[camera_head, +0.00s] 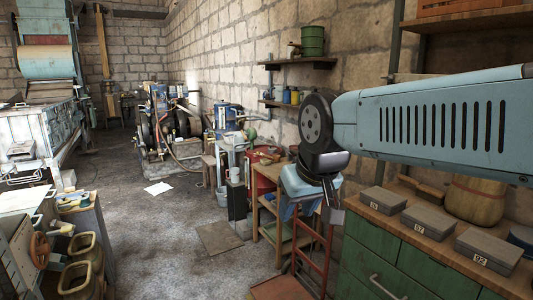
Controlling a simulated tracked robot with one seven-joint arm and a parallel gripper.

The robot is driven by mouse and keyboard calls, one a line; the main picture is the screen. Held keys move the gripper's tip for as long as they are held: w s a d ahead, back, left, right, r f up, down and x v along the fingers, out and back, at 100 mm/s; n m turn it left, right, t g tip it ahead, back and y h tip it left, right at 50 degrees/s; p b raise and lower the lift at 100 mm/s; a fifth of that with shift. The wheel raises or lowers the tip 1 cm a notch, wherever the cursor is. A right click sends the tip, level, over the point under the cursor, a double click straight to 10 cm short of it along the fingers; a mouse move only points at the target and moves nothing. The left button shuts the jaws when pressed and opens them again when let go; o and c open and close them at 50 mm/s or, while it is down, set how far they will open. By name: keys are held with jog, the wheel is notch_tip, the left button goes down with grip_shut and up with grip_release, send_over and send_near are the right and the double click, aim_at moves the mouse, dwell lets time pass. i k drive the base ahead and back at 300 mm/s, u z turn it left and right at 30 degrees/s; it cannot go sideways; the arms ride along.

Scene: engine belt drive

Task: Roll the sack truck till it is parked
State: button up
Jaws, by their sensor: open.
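The sack truck (328,262) is a red upright frame with crossbars. It stands between the wooden bench and the green cabinet, low in the middle right. A flat reddish plate at the bottom edge may be its toe plate. My gripper (328,208) hangs from my light blue arm, pointing down over the top of the red frame. It is open, and I see no hold on the truck. I cannot tell whether the fingers touch the frame. The truck's wheels are out of view or hidden.
A green cabinet (369,260) with several grey boxes on top stands close on the right. A brown mat (219,238) and white paper (158,188) lie on otherwise open floor (165,250).

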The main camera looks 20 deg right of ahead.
aim_at(284, 285)
jog(key=u, duration=0.1)
jog(key=i, duration=1.1)
jog(key=z, duration=0.45)
jog(key=i, duration=0.6)
jog(key=z, duration=0.35)
jog(key=k, duration=0.9)
jog(key=z, duration=0.2)
jog(key=i, duration=0.9)
jog(key=u, duration=0.1)
